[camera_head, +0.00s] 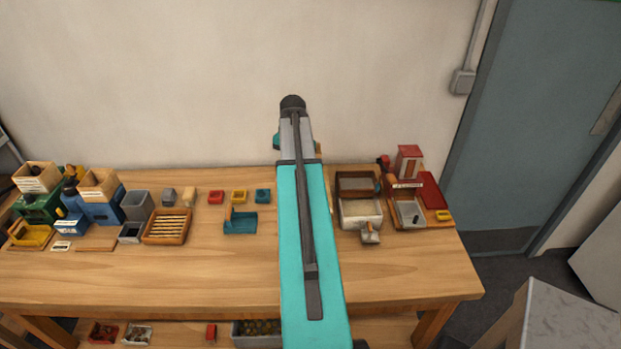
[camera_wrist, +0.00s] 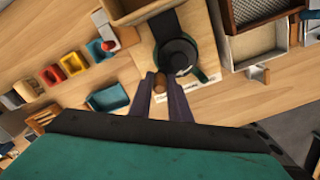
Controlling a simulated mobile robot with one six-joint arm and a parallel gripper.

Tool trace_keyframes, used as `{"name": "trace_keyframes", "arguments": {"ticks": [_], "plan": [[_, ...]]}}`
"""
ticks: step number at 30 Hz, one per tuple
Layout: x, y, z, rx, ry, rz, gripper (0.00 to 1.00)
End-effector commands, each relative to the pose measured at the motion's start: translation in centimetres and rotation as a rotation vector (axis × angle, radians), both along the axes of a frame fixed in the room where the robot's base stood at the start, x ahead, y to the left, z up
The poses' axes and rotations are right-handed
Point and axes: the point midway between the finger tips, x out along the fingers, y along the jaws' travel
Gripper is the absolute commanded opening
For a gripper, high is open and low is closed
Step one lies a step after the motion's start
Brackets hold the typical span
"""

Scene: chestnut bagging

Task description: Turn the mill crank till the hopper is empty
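In the wrist view, a mill (camera_wrist: 176,52) with a round black top and a dark green edge stands on a light wooden board. A small brown wooden knob (camera_wrist: 160,83), seemingly the crank handle, lies between the fingertips of my gripper (camera_wrist: 162,81). The fingers stand a little apart at the knob; whether they press on it cannot be told. In the head view, my teal arm covers this mill and the gripper. A wooden box edge (camera_wrist: 134,10) shows above the mill, perhaps the hopper; its inside and fill are not visible.
Green (camera_head: 42,207) and blue (camera_head: 95,210) machines with wooden boxes on top stand at the table's left. A slatted tray (camera_head: 167,228) and small coloured bins are left of my arm. Open boxes (camera_head: 361,213) and a red-white unit (camera_head: 408,165) are right. The table front is clear.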

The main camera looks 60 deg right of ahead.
Motion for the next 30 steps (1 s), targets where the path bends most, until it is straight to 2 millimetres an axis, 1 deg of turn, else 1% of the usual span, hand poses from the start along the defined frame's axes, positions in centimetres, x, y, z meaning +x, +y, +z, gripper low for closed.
{"name": "trace_keyframes", "arguments": {"ticks": [1, 3, 14, 30], "plan": [[0.0, 0.0, 0.0, 0.0, 0.0, 0.0, 0.25], [0.0, 0.0, 0.0, 0.001, 0.0, 0.0, 0.36], [-0.1, 0.0, 0.2, 0.0, 0.001, 0.0, 0.36], [-0.1, 0.0, 3.4, 0.0, 0.001, 0.0, 0.36]]}}
